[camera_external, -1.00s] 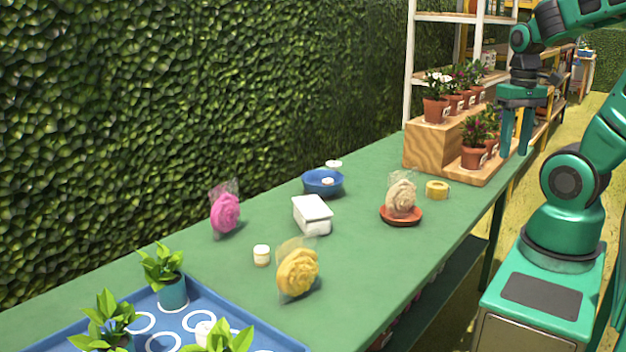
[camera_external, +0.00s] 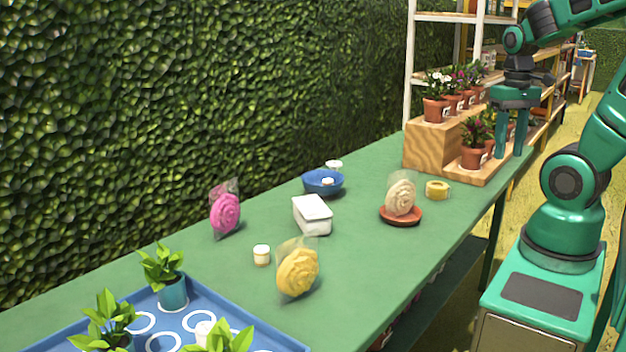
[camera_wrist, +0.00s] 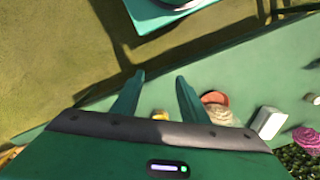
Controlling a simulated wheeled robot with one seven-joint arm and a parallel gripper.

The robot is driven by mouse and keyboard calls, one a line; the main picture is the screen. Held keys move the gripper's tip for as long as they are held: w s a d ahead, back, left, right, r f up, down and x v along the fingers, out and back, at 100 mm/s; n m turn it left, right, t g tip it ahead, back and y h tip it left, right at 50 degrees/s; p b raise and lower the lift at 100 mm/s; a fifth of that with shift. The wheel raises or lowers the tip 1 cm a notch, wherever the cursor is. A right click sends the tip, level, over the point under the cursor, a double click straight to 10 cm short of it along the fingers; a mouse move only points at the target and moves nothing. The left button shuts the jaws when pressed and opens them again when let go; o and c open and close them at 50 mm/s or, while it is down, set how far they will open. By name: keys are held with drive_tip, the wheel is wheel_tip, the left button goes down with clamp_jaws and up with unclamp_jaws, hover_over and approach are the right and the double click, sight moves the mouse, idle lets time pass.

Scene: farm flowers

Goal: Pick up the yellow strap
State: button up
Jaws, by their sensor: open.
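The yellow strap (camera_external: 437,190) is a small coiled yellow ring lying on the green table, right of a terracotta saucer (camera_external: 401,216) that holds a cream wrapped flower (camera_external: 400,197). In the wrist view the strap (camera_wrist: 160,115) shows partly, between my fingers and near the gripper body's edge, which may hide some of it. My gripper (camera_external: 511,156) is open and empty, fingers pointing down, in front of the potted plants and up and right of the strap. Its open fingers also show in the wrist view (camera_wrist: 160,76).
A wooden step stand (camera_external: 433,146) with several potted plants is close to my gripper. Left on the table (camera_external: 365,275) are a white box (camera_external: 312,215), blue bowl (camera_external: 323,184), yellow flower (camera_external: 298,272), pink flower (camera_external: 225,212) and blue tray (camera_external: 240,314). The table around the strap is mostly clear.

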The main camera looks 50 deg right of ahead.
idle(0.4)
drive_tip(key=o, duration=0.9)
